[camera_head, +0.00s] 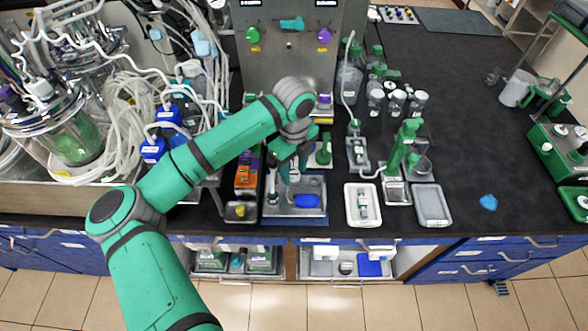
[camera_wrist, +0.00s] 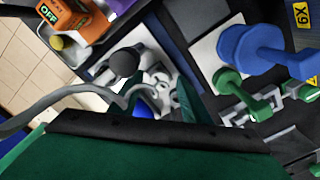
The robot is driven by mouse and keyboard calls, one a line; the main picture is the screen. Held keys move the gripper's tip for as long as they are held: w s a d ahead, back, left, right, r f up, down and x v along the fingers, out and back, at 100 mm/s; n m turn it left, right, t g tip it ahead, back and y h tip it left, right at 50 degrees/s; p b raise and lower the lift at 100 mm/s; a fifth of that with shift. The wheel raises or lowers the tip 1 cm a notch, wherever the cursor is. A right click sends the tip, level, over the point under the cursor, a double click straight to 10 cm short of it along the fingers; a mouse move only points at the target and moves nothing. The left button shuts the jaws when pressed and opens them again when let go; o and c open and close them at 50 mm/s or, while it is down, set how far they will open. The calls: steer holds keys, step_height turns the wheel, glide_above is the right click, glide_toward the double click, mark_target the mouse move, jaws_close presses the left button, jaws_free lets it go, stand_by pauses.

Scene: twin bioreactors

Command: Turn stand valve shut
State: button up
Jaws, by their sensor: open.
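My gripper (camera_head: 288,178) points down over a blue-grey tray (camera_head: 292,214) at the front of the bench. In the wrist view its two dark green fingers stand apart, with the gripper (camera_wrist: 150,100) open. Between and beyond them are pale metal fittings (camera_wrist: 158,80) and a dark round knob (camera_wrist: 125,62); I cannot tell whether the fingers touch them. A green handled fitting (camera_wrist: 232,82) and a larger blue handled one (camera_wrist: 265,50) lie to the right. I cannot tell for sure which part is the stand valve. My arm hides part of the tray in the head view.
An orange box (camera_head: 246,178), marked OFF in the wrist view (camera_wrist: 72,18), stands left of the tray. A white tray (camera_head: 350,216), a green stand (camera_head: 404,148) and a grey tray (camera_head: 432,205) are to the right. Tubing and a glass vessel crowd the left.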

steer(key=shift+f, duration=0.2)
steer(key=shift+c, duration=0.3)
steer(key=c, duration=1)
